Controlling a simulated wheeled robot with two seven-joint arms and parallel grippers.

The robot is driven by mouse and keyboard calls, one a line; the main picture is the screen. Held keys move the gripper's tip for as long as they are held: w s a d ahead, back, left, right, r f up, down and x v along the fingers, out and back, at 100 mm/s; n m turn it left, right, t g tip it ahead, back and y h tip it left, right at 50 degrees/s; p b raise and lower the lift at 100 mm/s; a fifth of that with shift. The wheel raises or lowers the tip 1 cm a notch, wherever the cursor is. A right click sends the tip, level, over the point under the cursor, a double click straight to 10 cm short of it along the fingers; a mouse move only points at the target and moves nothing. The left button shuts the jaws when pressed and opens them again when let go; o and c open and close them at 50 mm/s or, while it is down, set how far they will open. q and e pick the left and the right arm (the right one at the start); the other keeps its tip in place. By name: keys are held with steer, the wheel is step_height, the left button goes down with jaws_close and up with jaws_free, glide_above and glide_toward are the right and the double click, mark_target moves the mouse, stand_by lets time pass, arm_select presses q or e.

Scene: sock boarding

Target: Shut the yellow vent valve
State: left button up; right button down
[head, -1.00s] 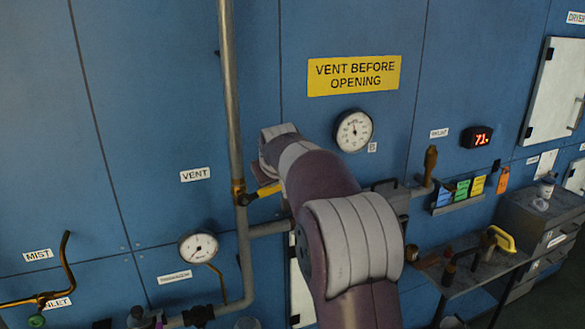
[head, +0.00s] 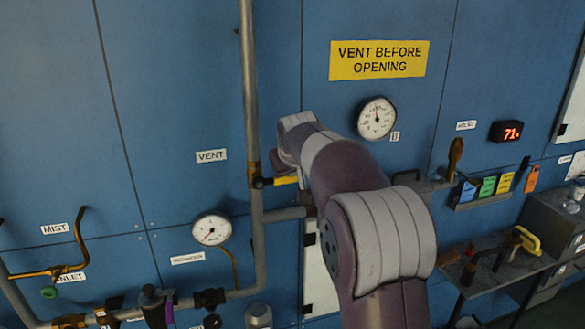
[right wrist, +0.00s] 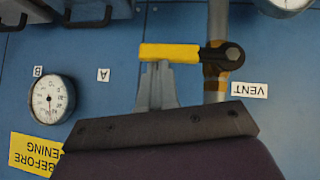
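The yellow vent valve handle (head: 285,181) sits on the vertical vent pipe, beside the VENT label. It lies about horizontal, its free end pointing right, towards my right arm. In the right wrist view, where labels are upside down, the yellow handle (right wrist: 170,53) runs across from the dark pivot on the brass fitting (right wrist: 217,70). My right gripper (right wrist: 157,72) has its grey fingers close together, tips at the handle's edge and partly hidden behind it. The fingers look shut against the handle rather than around it. In the head view my arm hides them. My left gripper is out of view.
A yellow VENT BEFORE OPENING sign (head: 379,60) and a round gauge (head: 376,117) are on the blue wall above my arm. A lower gauge (head: 211,228) and a side pipe (head: 285,214) are near the valve. A shelf with tools (head: 495,265) stands at right.

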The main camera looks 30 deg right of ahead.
steer(key=shift+f, duration=0.15)
steer(key=s+a+r, duration=0.1)
steer(key=s+r, duration=0.6)
steer(key=r, duration=0.4)
steer(key=shift+a+r, duration=0.15)
steer(key=shift+a, duration=0.15)
steer(key=shift+w, duration=0.1)
